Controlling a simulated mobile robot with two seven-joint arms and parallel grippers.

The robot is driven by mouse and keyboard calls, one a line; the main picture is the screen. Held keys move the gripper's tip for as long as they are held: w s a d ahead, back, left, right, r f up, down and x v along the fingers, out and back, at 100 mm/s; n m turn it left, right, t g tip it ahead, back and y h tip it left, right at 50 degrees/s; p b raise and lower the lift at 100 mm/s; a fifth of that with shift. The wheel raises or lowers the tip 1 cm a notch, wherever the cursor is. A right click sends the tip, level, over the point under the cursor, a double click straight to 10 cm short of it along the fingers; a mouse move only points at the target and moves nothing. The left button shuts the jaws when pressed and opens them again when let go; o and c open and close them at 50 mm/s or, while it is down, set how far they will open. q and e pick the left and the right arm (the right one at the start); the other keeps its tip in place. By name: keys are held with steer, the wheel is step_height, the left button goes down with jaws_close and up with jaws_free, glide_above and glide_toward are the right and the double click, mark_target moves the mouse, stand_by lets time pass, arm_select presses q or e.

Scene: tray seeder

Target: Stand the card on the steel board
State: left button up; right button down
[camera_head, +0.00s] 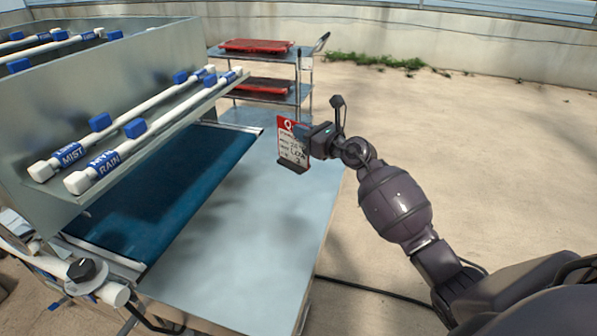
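The card (288,147) has a red top and a white lower part with dark print. My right gripper (309,140) is at the card's right edge, coming in from the right. Its fingertips are mostly hidden at the card, so their closing does not show. My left gripper is not in view.
A steel machine with white pipes marked MIST (72,154) and RAIN (104,164) stands at left, over a blue belt (165,200). A trolley (270,93) with red trays is behind. The front of the board is clear. A black cable (375,291) lies on the floor.

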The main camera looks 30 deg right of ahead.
steer(key=b, duration=0.2)
glide_above(302, 166)
step_height(302, 166, down, 6)
steer(key=shift+w+d+r, duration=0.1)
steer(key=shift+r, duration=0.15)
step_height(302, 166, down, 5)
steer(key=shift+f+b, duration=0.1)
steer(key=shift+b, duration=0.8)
steer(key=shift+f, duration=0.15)
steer(key=c, duration=1.3)
jaws_free()
